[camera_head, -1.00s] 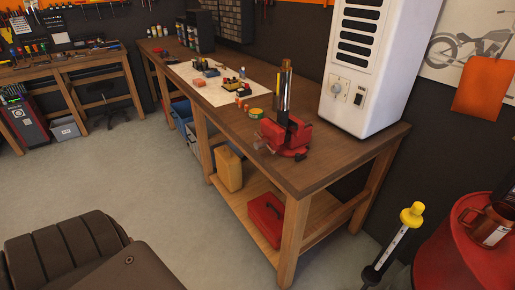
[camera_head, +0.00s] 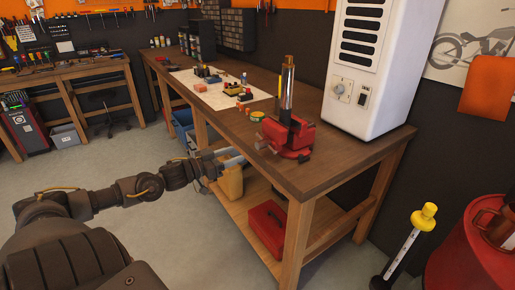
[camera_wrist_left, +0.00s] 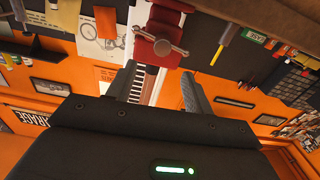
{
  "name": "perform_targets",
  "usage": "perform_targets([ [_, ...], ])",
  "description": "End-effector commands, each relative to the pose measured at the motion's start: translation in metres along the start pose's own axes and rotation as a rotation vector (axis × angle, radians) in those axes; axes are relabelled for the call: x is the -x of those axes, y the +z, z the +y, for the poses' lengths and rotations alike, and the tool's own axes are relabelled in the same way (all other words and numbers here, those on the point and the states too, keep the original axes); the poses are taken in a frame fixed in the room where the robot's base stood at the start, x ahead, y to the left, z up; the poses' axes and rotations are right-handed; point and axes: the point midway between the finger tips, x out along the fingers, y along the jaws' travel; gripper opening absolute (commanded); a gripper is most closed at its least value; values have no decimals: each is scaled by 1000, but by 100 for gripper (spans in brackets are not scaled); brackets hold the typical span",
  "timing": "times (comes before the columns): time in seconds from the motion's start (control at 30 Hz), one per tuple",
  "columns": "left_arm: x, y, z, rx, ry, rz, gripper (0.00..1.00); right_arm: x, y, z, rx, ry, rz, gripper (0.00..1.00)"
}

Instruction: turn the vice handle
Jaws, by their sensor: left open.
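The red vice (camera_head: 287,138) is on the right end of the wooden workbench, with a tall metal cylinder (camera_head: 288,90) standing upright at its jaws. Its handle (camera_head: 262,146) is small on the vice's left side. In the left wrist view the handle (camera_wrist_left: 162,46) is a thin metal bar crossing the end of the red vice (camera_wrist_left: 166,18). My left gripper (camera_head: 240,156) is open and empty, left of the handle beside the bench edge. In the left wrist view the handle appears just beyond the open fingertips (camera_wrist_left: 158,70), apart from them. My right gripper is out of view.
The workbench (camera_head: 230,122) has a front edge close to my left gripper. A white cabinet (camera_head: 375,110) stands right of the vice. A yellow can (camera_head: 230,178) and red case (camera_head: 267,222) sit on the lower shelf. Small jars and parts lie farther back.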

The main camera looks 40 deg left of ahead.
Motion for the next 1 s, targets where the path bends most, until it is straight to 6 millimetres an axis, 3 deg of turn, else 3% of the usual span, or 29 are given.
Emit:
perform_targets([
  [0.27, -1, 0, -1, 57, 0, 1, 52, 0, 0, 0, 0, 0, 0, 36],
  [0.47, -14, 0, -2, 57, -2, 3, 52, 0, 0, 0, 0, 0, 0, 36],
  [1.0, -84, -2, -1, 56, -2, 3, 52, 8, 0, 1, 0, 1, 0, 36],
])
